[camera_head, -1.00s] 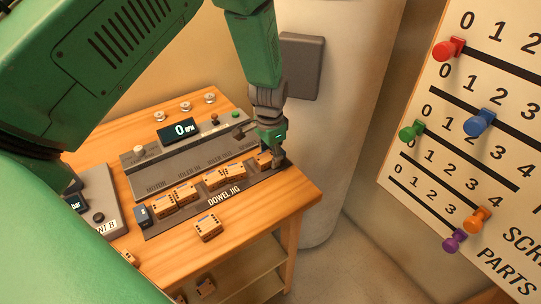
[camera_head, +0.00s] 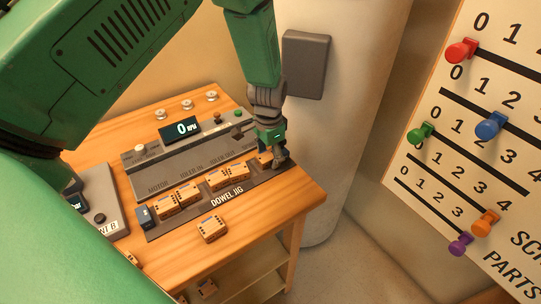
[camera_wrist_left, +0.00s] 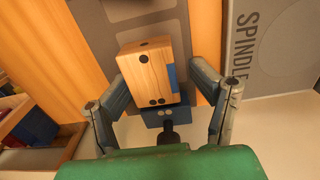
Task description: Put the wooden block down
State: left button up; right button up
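The wooden block (camera_wrist_left: 155,72) shows in the left wrist view between the two fingers, slightly tilted, with dark dots and a blue patch. I cannot tell whether the block touches the jig. Several similar blocks (camera_head: 188,194) sit along the jig. My right gripper is not in view.
A loose block (camera_head: 212,228) lies on the table (camera_head: 270,215) in front of the jig. A grey panel with a display (camera_head: 180,130) stands behind the jig. A pegboard chart (camera_head: 470,150) is at the right. The table's front right corner is clear.

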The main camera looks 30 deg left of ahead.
aim_at(269, 153)
pick_arm(q)
notch_tip(269, 153, up, 13)
dwell(0.3)
jog(key=shift+w, duration=0.1)
dwell(0.4)
